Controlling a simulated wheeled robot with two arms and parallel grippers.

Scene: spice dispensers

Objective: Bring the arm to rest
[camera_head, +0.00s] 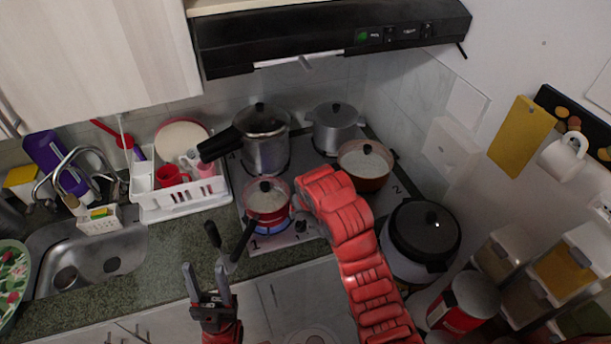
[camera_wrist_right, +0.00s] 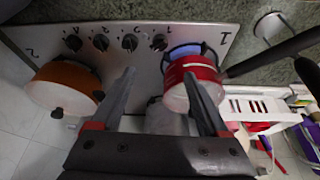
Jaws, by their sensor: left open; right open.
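My left gripper (camera_head: 208,275) is open and empty, low in the head view, in front of the counter edge and lower cabinets. My right arm (camera_head: 352,235) reaches up from the lower right to the front of the stove. Its gripper is largely hidden by the arm in the head view. In the right wrist view the right gripper (camera_wrist_right: 157,75) has its fingers spread apart. The red pot (camera_wrist_right: 193,75) lies past the right-hand finger, over a blue flame. A pale translucent shape (camera_wrist_right: 166,120) shows between the fingers; I cannot tell what it is.
The red pot (camera_head: 267,200) has a long black handle. Other pots stand behind it: a pressure cooker (camera_head: 265,150), a grey pot (camera_head: 335,130) and an orange pot (camera_head: 366,170). A black-lidded cooker (camera_head: 423,235) and spice dispensers (camera_head: 560,270) are at right. Sink (camera_head: 110,255) is left.

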